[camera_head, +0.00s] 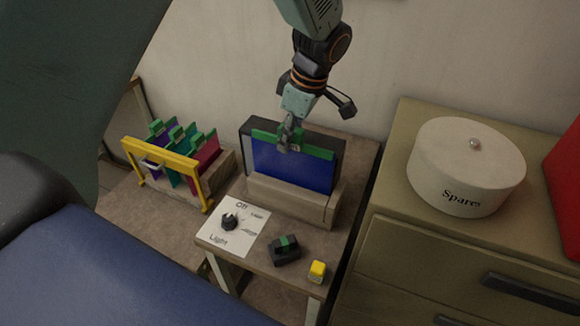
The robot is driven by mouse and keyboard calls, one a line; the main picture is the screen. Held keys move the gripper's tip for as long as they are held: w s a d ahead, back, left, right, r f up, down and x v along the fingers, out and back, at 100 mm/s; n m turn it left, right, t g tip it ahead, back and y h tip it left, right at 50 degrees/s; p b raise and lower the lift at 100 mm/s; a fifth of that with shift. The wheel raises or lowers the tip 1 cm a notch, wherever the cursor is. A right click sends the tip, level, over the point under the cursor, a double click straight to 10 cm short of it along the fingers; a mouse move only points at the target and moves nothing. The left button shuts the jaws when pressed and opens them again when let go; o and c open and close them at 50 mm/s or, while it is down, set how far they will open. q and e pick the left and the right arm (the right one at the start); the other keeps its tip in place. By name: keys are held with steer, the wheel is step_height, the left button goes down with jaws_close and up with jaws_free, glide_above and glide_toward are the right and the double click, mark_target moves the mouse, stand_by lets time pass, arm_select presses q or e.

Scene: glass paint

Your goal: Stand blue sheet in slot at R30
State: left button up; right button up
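The blue sheet (282,168) stands upright with a green strip (318,152) along its top edge. It is in front of a dark upright panel (247,132), and its lower edge is hidden behind a beige block (285,198). My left gripper (289,143) comes down from above and is at the middle of the green strip. Its fingers look closed on the grip there, though they are small in view. No R30 mark is readable. My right gripper is not in view.
A yellow-framed rack (166,148) at left holds purple, teal and magenta sheets. A light dial (230,221), a dark block with a green top (286,249) and a yellow cube (317,271) are in front. A round "Spares" box (467,165) stands on the cabinet at right.

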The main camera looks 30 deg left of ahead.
arm_select(q)
steer(key=shift+o, duration=1)
steer(key=shift+a+r+p+v, duration=0.1)
steer(key=shift+a+p+v, duration=0.2)
steer(key=shift+p+v, duration=0.75)
steer(key=shift+a+r+p+v, duration=0.1)
steer(key=shift+a+p+v, duration=0.15)
steer(key=shift+p+v, duration=0.8)
steer(key=shift+a+p+v, duration=0.3)
steer(key=shift+p+v, duration=0.45)
steer(key=shift+v, duration=0.6)
steer(key=shift+s, duration=0.1)
